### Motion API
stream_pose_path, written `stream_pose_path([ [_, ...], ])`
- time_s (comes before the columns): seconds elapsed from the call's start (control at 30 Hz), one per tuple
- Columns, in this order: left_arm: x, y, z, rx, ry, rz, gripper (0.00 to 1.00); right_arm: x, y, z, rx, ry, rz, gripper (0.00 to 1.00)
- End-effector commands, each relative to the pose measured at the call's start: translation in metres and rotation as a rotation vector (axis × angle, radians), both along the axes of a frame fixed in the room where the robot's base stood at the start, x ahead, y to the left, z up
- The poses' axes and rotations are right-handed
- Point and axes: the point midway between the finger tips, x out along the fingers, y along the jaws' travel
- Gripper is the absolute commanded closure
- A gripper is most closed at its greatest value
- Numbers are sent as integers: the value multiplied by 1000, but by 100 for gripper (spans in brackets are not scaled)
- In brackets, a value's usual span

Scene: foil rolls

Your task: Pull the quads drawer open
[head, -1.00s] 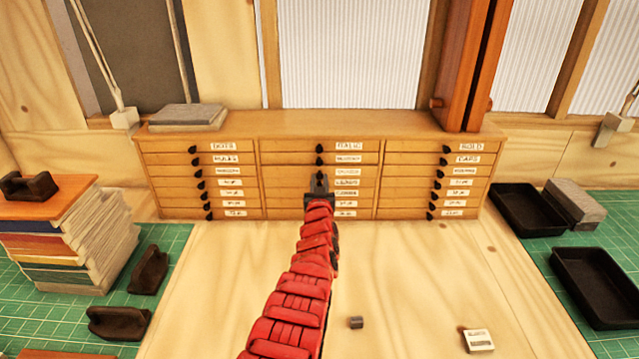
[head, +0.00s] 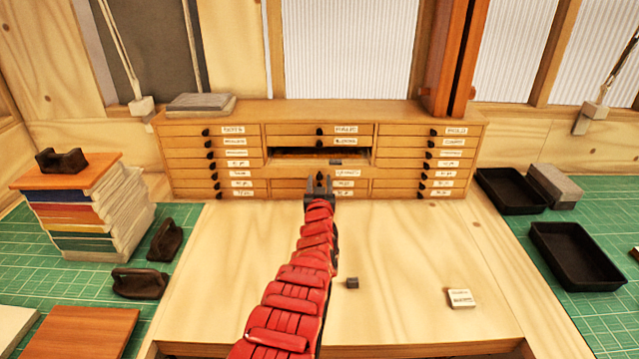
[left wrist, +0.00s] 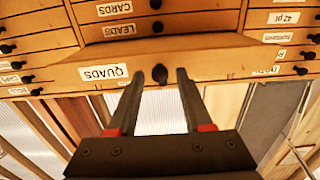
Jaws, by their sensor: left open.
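The quads drawer (head: 290,171), in the middle column of the wooden cabinet, stands pulled out, with its dark interior showing behind its front. In the left wrist view its front (left wrist: 210,62) bears the QUADS label (left wrist: 104,75) and a dark round knob (left wrist: 160,75). My left gripper (head: 319,184) is in front of that drawer front. In the left wrist view its fingers (left wrist: 160,78) are open, one on each side of the knob, with gaps visible. A small grey piece (head: 335,162) shows at the drawer's opening. My right gripper is not in view.
The other cabinet drawers (head: 425,165) look shut. A small dark cube (head: 352,283) and a pale labelled block (head: 461,298) lie on the wooden worktop (head: 420,250). Black trays (head: 577,256) are at the right, a stack of books (head: 90,215) at the left.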

Motion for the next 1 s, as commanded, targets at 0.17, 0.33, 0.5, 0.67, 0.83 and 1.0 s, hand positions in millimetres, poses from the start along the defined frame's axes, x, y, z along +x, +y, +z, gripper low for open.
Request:
stream_pose_path([
  [0.17,0,0,-1,0,1,0,44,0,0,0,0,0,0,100],
  [0.33,-1,-1,0,1,2,-1,44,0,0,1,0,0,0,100],
  [0.5,-8,-2,1,4,2,0,44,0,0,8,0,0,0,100],
  [0.67,-22,-3,1,3,7,-2,44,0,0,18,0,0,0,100],
  [0.83,-41,-2,3,3,0,1,44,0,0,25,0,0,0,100],
  [1.0,-65,-1,1,-1,4,1,44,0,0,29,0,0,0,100],
])
